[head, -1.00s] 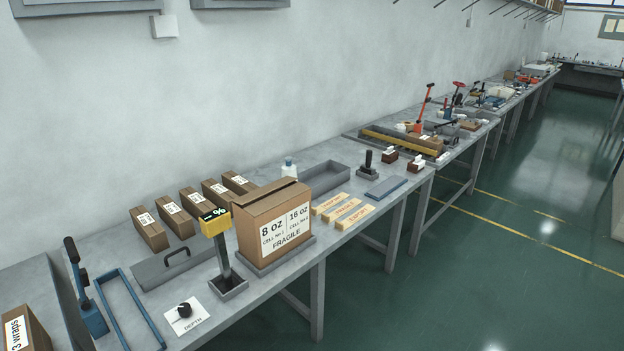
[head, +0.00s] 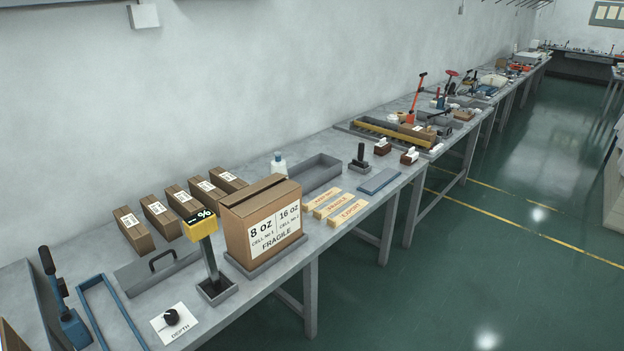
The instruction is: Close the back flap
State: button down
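The large cardboard box (head: 263,222) stands on a grey tray (head: 268,262) on the workbench. Its front carries a white label reading "8 oz", "16 oz" and "FRAGILE". Its top looks mostly covered by a flap (head: 252,190), with a dark line along it. I cannot tell from here how the back flap lies, as the box's rear side is hidden. My gripper is not in view.
A yellow-headed post (head: 201,226) stands just left of the box. Several small cartons (head: 160,216) stand behind it on the left. Labelled wooden blocks (head: 338,202) and an empty grey bin (head: 314,175) lie to the right. Green floor is clear in front.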

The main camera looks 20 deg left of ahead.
aim_at(237, 196)
jog(key=z, duration=0.25)
jog(key=k, duration=0.55)
jog(key=u, duration=1.2)
jog(key=i, duration=0.4)
jog(key=u, duration=0.5)
